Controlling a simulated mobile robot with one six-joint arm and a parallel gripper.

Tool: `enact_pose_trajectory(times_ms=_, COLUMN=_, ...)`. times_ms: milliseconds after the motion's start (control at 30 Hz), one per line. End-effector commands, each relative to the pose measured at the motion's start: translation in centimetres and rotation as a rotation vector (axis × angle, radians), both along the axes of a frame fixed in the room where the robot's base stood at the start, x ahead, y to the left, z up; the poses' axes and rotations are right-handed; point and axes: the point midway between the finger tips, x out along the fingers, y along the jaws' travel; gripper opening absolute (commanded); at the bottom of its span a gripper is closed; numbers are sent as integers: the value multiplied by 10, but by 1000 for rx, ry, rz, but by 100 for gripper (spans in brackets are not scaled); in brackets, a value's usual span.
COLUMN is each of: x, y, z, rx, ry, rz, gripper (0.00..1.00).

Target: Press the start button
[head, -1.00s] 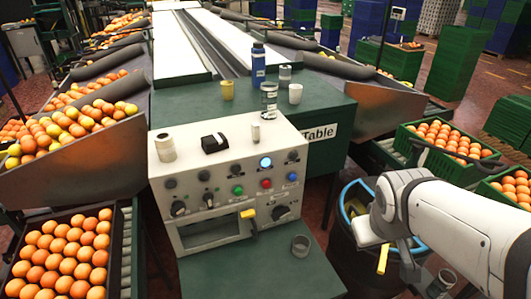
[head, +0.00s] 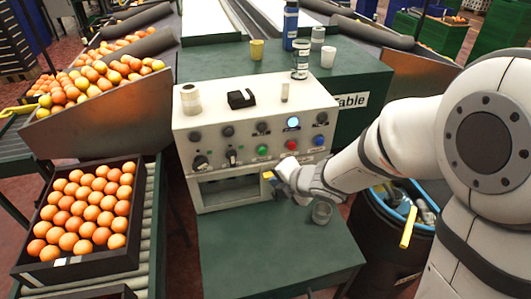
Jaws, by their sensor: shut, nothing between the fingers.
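The grey-white control box (head: 186,135) stands on the green table in the middle of the head view. Its sloped front carries a green button (head: 262,149), a red button (head: 291,144), a blue button (head: 319,139), a lit pale-blue button (head: 293,123) and several dark knobs. The labels are too small to read, so I cannot tell which one is marked start. My gripper (head: 285,171) is shut and empty, just in front of the lower right of the panel, below the red button. It hides part of the panel there. Contact with the panel cannot be told.
A yellow tab (head: 268,176) shows beside my gripper. A roll (head: 190,98) and a black item (head: 241,98) lie on the box. A bin (head: 385,240) stands right; an orange crate (head: 142,240) stands left.

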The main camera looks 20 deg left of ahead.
Motion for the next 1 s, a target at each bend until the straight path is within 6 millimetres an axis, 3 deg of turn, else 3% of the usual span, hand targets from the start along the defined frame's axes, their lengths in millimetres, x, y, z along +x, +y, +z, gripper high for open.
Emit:
enact_pose_trajectory(times_ms=267, x=8, y=5, z=1, rx=-1, ry=2, rz=-2, gripper=0)
enact_pose_trajectory(times_ms=700, x=58, y=36, z=1, rx=-1, ry=2, rz=-1, gripper=0)
enact_pose_trajectory(times_ms=1000, x=74, y=46, z=0, rx=-1, ry=0, rz=-2, gripper=0)
